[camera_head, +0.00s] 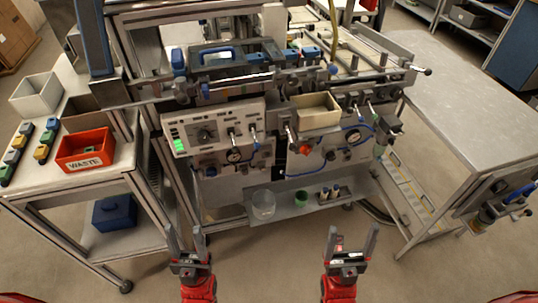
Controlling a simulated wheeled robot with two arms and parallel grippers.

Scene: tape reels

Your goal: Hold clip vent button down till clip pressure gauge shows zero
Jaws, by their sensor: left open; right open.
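The machine's front panel (213,128) stands ahead of me, with a dial, levers and a green lit indicator. A small round gauge (234,156) sits below this panel. Another round gauge (353,137) sits further right beside blue tubing. Their needles are too small to read, and I cannot tell which is the clip pressure gauge. An orange-red part (305,148) shows between them; I cannot make out the clip vent button. My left gripper (186,238) and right gripper (352,238) are open and empty, low in front of the machine, apart from it.
A red WASTE bin (86,152) and several coloured blocks are on the left bench. A low shelf (318,206) under the panel holds a clear cup (263,204) and a green cup (301,198). A grey table (470,95) stands right. The floor between my grippers is clear.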

